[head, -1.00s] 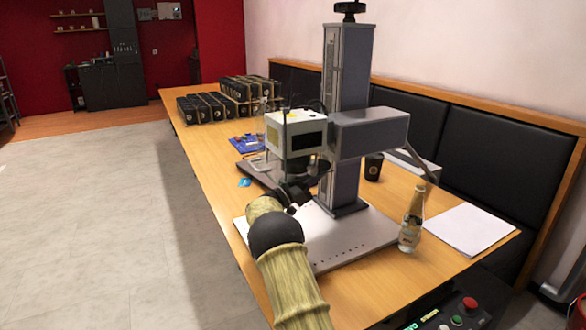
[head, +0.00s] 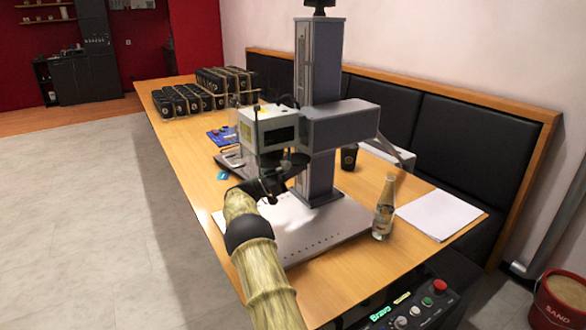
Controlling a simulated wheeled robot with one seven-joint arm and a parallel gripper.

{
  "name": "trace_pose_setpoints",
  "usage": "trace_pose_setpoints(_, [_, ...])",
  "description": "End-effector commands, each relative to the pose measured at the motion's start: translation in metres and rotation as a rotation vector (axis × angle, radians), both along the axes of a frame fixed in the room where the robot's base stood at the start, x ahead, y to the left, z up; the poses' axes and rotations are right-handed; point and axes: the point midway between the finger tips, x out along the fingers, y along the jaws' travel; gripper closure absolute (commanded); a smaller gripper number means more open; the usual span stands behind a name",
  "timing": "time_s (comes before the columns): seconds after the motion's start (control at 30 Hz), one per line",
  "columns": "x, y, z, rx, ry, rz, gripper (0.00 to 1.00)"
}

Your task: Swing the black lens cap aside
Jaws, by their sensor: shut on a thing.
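The laser marker's white head (head: 266,129) hangs from a grey arm (head: 340,126) on an upright column (head: 319,70). A dark, rounded piece that looks like the black lens cap (head: 297,159) shows just below the head, toward its right side. My black gripper (head: 273,184) is right under the head, shut at the cap. The fingertips are dark against dark parts, so their exact contact is hard to see. The lens underside is mostly hidden by my gripper and the head.
A grey base plate (head: 335,222) lies under the marker. A glass bottle (head: 384,208), white papers (head: 438,213) and a dark cup (head: 349,157) are to the right. Black boxes (head: 180,102) stand at the far end of the table. A control box (head: 415,306) is at the front.

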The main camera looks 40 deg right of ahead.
Motion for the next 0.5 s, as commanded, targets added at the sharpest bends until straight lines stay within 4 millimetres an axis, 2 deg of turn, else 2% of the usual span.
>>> trace_pose_setpoints(0.17, [0.0002,0.0002,0.0016,-0.002,-0.001,0.001,1.00])
trace_pose_setpoints(0.2, [0.0006,0.0010,0.0017,-0.003,-0.002,0.002,0.82])
trace_pose_setpoints(0.3, [0.0007,0.0014,0.0015,-0.003,-0.001,0.003,0.67])
trace_pose_setpoints(0.5, [0.0008,0.0015,0.0008,-0.001,0.000,0.004,0.67])
